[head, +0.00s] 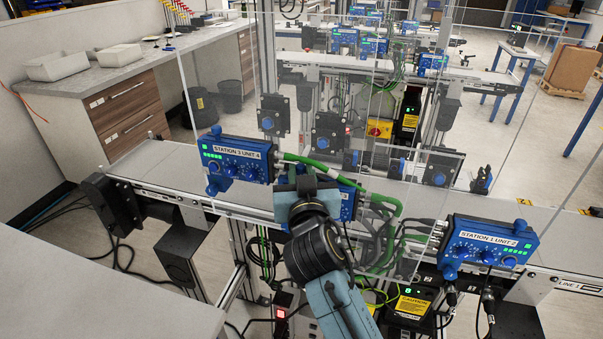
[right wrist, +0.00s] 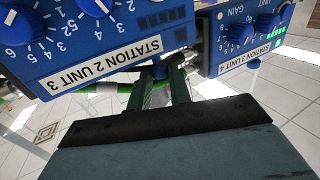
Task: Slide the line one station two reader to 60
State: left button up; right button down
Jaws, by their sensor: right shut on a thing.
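The station two reader, a blue box labelled STATION 2 UNIT 3 (right wrist: 100,40), shows upside down in the right wrist view. In the head view most of this box (head: 347,205) is hidden behind my right gripper (head: 302,182). In the right wrist view my right gripper's two fingers (right wrist: 162,84) are closed on a small blue knob (right wrist: 160,71) at the box's edge. The box's lower label and any scale or mark at 60 are not readable. My left gripper is not in view.
STATION 3 UNIT 4 (head: 236,160) sits close on the left along the same conveyor front. STATION 1 UNIT 2 (head: 485,243) sits farther right. Green cables (head: 385,215) and a clear panel (head: 425,190) are just right of my gripper. A pale counter (head: 90,270) lies front left.

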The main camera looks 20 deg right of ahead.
jog(key=c, duration=1.3)
grip_release()
jog(key=shift+r, duration=0.1)
jog(key=b+v, duration=0.2)
jog(key=v, duration=1.1)
jog(key=shift+s+b, duration=0.2)
jog(key=shift+b, duration=0.2)
